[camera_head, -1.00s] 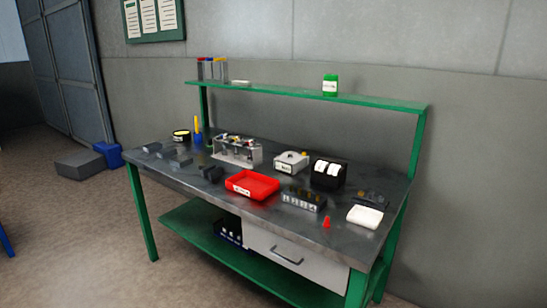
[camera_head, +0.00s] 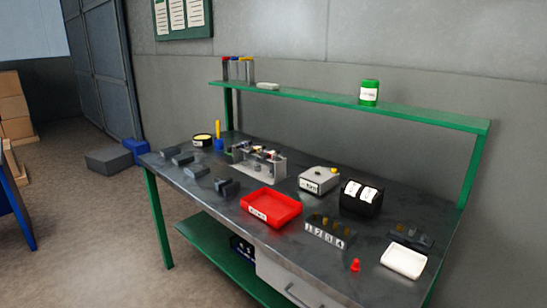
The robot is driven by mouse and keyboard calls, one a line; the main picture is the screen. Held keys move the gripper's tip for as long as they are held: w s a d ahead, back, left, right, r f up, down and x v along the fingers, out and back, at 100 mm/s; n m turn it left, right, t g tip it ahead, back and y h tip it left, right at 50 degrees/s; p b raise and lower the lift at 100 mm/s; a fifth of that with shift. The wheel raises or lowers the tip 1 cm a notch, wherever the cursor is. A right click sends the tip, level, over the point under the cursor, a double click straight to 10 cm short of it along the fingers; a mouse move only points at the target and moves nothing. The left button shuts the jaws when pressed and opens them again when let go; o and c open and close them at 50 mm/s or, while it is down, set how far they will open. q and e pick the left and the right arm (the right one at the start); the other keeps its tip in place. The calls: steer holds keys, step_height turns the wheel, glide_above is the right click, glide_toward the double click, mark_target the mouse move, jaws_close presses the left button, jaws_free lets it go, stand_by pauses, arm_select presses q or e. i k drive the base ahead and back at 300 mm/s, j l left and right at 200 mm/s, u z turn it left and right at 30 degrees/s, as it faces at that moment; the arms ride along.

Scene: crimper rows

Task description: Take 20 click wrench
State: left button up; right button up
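No click wrench can be picked out for certain from here. A grey metal rack (camera_head: 262,165) on the workbench holds several small tools with coloured parts, too small to tell apart. Several dark grey blocks or holders (camera_head: 197,171) lie in a row along the bench's left front. A dark holder with numbered white labels (camera_head: 329,233) stands right of the red tray (camera_head: 271,208). Neither of my grippers is in view.
The workbench (camera_head: 215,215) has green legs and a raised green shelf (camera_head: 340,105) with a green can (camera_head: 369,92). A white tray (camera_head: 404,261), a red cone (camera_head: 355,265) and a black two-roll holder (camera_head: 361,197) stand at right. Open floor (camera_head: 85,225) lies left of the bench.

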mark_target(258, 149)
steer(key=i+j+z, duration=0.1)
steer(key=z, duration=0.55)
steer(key=i+j+z, duration=0.2)
steer(key=j, duration=0.15)
steer(key=i+j+z, duration=0.1)
steer(key=j+z, duration=0.15)
steer(key=i+j+z, duration=0.2)
steer(key=j, duration=0.3)
steer(key=j+z, duration=0.2)
steer(key=j, duration=0.15)
